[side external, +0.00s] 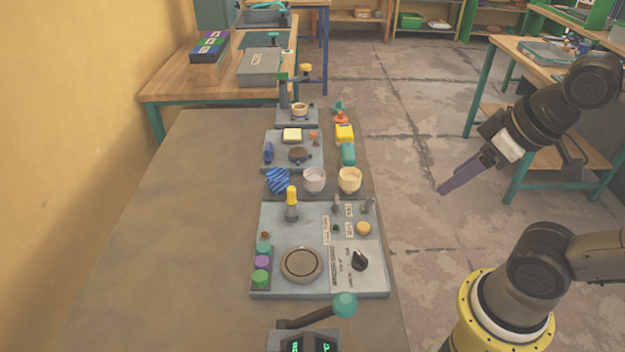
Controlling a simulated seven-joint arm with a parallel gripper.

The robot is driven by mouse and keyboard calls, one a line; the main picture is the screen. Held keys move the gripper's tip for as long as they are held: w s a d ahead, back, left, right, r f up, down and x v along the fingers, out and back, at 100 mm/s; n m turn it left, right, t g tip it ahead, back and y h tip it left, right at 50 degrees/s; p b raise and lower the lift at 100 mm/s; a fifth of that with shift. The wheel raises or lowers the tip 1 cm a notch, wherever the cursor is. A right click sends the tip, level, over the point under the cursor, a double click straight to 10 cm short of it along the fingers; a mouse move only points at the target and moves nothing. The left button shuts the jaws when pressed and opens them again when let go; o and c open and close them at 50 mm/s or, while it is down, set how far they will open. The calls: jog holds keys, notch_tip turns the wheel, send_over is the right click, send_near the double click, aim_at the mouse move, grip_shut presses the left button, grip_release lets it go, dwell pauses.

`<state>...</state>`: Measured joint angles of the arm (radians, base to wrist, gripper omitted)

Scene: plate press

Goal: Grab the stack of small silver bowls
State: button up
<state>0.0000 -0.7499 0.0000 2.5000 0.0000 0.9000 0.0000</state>
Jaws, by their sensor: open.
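A small silver-grey bowl (314,180) stands upright on the table in a row of cups or bowls. I cannot tell whether it is one bowl or several nested together. A blue striped bowl (277,180) is close on its left, and a cream bowl (350,180) is on its right. My gripper (442,189) is open and empty, out past the table's right edge and well to the right of the bowls. Its fingers point down and to the left, and from this side they overlap, so the gap between them is hidden.
A grey panel (295,288) with a round plate, knobs and coloured buttons lies in front of the bowls. Behind them are a grey tray (280,160), a yellow block (345,133) and a teal block (348,154). The table's left side (190,220) is clear.

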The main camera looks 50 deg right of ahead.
jog(key=o, duration=0.6)
